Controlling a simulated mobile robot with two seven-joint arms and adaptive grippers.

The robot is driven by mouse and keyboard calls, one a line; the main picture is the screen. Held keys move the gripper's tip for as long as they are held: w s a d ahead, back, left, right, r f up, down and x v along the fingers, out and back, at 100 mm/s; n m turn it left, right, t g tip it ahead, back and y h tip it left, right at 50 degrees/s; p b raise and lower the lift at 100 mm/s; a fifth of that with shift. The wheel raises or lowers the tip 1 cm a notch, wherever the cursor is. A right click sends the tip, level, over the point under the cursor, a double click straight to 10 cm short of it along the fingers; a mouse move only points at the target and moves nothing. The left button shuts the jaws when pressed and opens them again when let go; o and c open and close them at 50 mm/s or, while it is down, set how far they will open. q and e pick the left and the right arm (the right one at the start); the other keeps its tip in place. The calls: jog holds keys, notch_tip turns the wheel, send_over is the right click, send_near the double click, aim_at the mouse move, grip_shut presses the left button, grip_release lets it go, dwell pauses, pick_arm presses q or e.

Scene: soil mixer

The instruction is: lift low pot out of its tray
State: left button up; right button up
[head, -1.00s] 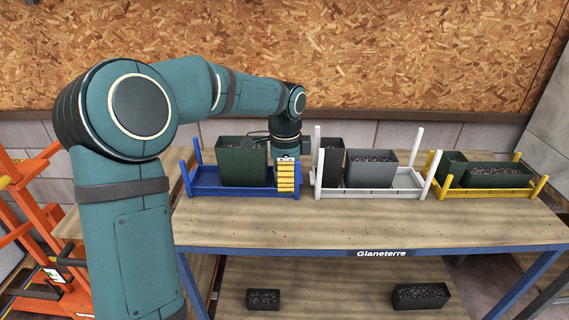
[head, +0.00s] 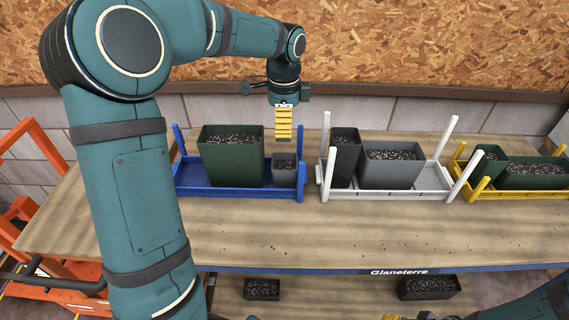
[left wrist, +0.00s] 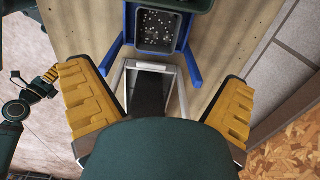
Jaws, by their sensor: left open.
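A small grey pot (head: 284,170) with dark soil stands in the right end of the blue tray (head: 225,188), beside a big green pot (head: 232,160). My left gripper (head: 283,138) hangs just above the small pot, fingers down, open and empty. In the left wrist view the small pot (left wrist: 157,30) shows beyond the spread yellow fingers (left wrist: 158,85), apart from them. A low, wide green pot (head: 535,178) sits in the yellow tray (head: 520,195) at the right. Only a bit of my right gripper (head: 392,317) shows at the bottom edge; its jaws are unclear.
The white tray (head: 400,195) holds a tall dark pot (head: 344,160) and a wider grey pot (head: 390,168). Its corner posts stand up. The table front (head: 300,235) is clear apart from crumbs. Two dark pots (head: 262,289) (head: 428,288) stand on the lower shelf.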

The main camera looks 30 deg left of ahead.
pick_arm(q)
jog(key=b, duration=0.2)
send_over(284, 167)
notch_tip(284, 167, down, 8)
jog(key=shift+r, duration=0.25)
jog(key=shift+f+b, duration=0.65)
jog(key=shift+f, duration=2)
jog(key=shift+r, duration=0.1)
jog(key=c, duration=1.1)
